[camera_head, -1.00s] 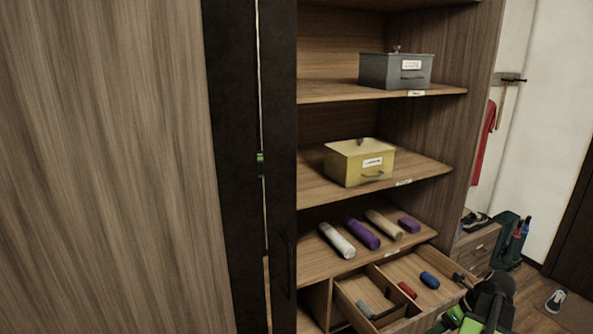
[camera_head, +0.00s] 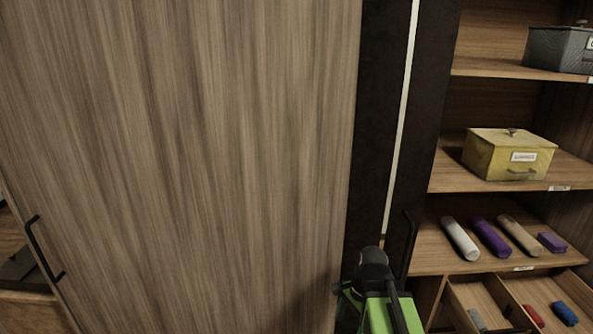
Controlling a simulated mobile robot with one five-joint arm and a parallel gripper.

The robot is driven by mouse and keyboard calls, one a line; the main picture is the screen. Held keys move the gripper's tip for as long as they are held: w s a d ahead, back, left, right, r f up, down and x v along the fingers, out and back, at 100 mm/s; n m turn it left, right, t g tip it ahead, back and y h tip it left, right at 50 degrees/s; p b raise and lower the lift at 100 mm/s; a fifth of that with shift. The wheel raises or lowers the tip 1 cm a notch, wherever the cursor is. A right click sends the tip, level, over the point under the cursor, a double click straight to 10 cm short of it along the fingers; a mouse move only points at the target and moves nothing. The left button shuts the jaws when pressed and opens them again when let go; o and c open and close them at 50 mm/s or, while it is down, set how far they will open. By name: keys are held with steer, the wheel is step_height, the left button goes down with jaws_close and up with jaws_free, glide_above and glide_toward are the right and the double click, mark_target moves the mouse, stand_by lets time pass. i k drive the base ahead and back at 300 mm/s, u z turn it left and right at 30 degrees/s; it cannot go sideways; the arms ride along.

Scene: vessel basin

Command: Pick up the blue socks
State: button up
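A small blue roll (camera_head: 565,313), which looks like the blue socks, lies in the right compartment of the open drawer (camera_head: 487,290) at the lower right. My arm, black and green, shows at the bottom middle, left of the drawer and apart from the blue roll. The fingers of my gripper cannot be made out, so I cannot tell whether it is open or shut.
A red roll (camera_head: 534,316) lies left of the blue one. White, purple and beige rolls and a purple block (camera_head: 552,242) sit on the shelf above. A yellow box (camera_head: 508,155) and a grey box (camera_head: 560,49) stand higher. A large wooden door (camera_head: 180,160) fills the left.

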mark_target(565, 313)
steer(key=z, duration=3.2)
steer(key=i, duration=3.95)
